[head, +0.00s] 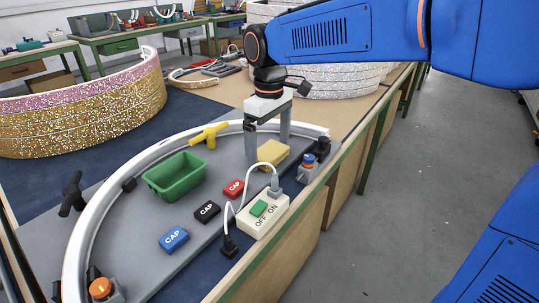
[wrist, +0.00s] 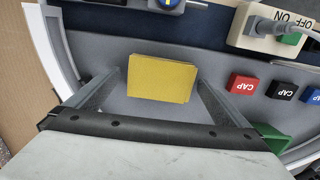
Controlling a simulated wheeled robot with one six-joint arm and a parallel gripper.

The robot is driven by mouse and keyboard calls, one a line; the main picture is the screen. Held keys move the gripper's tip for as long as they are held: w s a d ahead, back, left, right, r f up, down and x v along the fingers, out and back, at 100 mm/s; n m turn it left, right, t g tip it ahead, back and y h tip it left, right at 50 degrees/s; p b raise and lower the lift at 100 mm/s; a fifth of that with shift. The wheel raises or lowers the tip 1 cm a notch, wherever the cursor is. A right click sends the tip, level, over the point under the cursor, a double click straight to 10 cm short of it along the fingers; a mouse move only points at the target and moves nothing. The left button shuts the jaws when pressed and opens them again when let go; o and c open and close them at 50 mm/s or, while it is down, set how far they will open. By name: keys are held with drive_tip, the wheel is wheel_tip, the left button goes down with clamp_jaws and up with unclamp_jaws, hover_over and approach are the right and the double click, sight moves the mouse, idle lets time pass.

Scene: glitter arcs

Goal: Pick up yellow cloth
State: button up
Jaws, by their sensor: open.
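The yellow cloth (head: 275,152) is a folded, flat rectangular block lying on the grey board, near the edge of the bench. My gripper (head: 266,150) points down over it, with its two fingers apart. In the wrist view the yellow cloth (wrist: 160,79) lies between and just beyond the open fingers of my gripper (wrist: 165,85). A gap shows on each side, and nothing is held. In the head view one finger is beside the cloth's left side and the other is behind it.
A white switch box (head: 263,213) with a looping cable stands in front of the cloth. Red (head: 233,188), black (head: 207,211) and blue (head: 174,239) caps and a green bin (head: 175,176) lie leftward. A blue-and-orange knob fixture (head: 308,167) stands close on the right.

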sight(270, 151)
drive_tip(key=c, duration=1.1)
wheel_tip(270, 151, up, 10)
